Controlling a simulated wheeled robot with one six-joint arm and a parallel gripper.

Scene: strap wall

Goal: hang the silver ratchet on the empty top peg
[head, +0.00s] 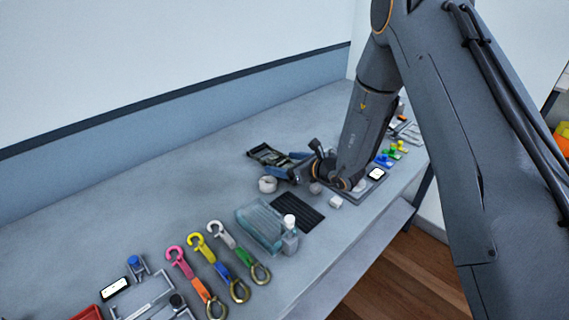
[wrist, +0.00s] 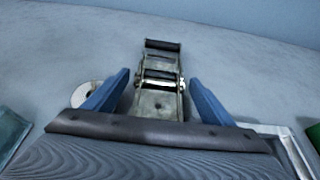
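The silver ratchet (wrist: 160,98), a metal buckle with a black handle bar, lies on the grey bench. In the wrist view it sits between the two blue fingers of my gripper (wrist: 159,77), with a gap on each side. My gripper is open and not holding it. In the head view the ratchet (head: 265,153) lies just beyond my gripper (head: 286,163), which is low over the bench. The top peg is not in view.
A white roll (head: 267,184) lies close to my gripper, left of the fingers in the wrist view. A black ribbed mat (head: 298,212), a teal clear box (head: 258,227), a small bottle (head: 290,236) and coloured hooks (head: 203,250) lie nearer. The bench behind is clear.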

